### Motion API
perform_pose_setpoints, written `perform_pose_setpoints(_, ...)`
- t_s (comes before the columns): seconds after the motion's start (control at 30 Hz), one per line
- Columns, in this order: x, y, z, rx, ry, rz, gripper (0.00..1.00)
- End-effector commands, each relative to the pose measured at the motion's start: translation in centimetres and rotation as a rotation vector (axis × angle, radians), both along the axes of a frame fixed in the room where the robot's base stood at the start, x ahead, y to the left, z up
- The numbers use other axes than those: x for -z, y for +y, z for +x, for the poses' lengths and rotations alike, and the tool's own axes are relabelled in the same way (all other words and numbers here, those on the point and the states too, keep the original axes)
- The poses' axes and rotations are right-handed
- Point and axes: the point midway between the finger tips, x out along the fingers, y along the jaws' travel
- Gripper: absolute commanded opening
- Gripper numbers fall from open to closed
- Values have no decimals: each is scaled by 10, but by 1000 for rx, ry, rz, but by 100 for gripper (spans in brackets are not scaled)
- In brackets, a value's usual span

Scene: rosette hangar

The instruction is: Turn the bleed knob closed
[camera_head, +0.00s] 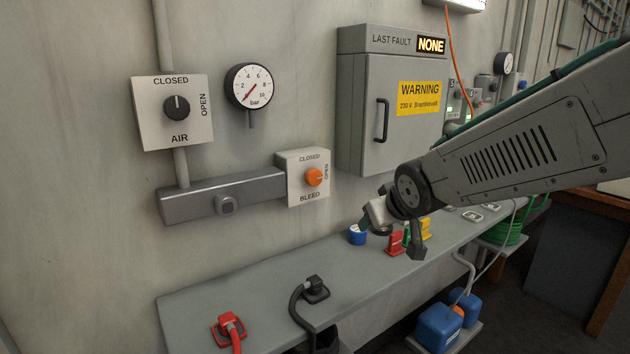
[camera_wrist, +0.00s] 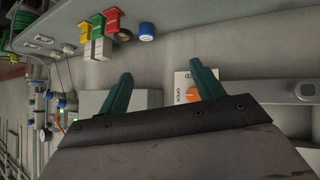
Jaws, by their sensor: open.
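The bleed knob (camera_head: 313,177) is an orange dial on a pale plate marked CLOSED at the top, OPEN at the right and BLEED below. I cannot clearly tell which way its pointer faces. In the wrist view the orange knob (camera_wrist: 191,94) shows beside the right finger, which covers part of its plate. My gripper (camera_wrist: 159,77) is open and empty, its two green fingers spread apart. In the head view it hangs to the right of the bleed plate, in front of the wall and above the shelf, apart from the knob.
An AIR knob (camera_head: 177,108) and a bar gauge (camera_head: 249,87) are on the wall at left. A grey cabinet (camera_head: 380,120) juts out at right. The shelf (camera_head: 260,290) below carries a blue cap (camera_head: 357,235), coloured blocks and red and black plugs.

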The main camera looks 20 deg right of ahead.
Motion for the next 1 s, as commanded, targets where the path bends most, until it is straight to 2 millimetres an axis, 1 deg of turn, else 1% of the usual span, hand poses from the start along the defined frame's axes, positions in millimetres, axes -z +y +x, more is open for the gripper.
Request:
perform_pose_setpoints(0.03,3,0,28,-32,-71,-7,66)
perform_pose_setpoints(0.1,0,3,64,-91,-197,-10,66)
perform_pose_setpoints(0.2,-2,14,105,-185,-362,3,66)
perform_pose_setpoints(0.3,-4,25,131,-271,-503,31,66)
perform_pose_setpoints(0.4,-4,36,146,-340,-609,64,66)
perform_pose_setpoints(0.6,-6,48,157,-409,-717,107,66)
perform_pose_setpoints(0.67,-6,50,161,-415,-725,111,66)
perform_pose_setpoints(0.77,-6,54,173,-417,-728,112,66)
perform_pose_setpoints(1.0,-6,66,210,-417,-727,111,66)
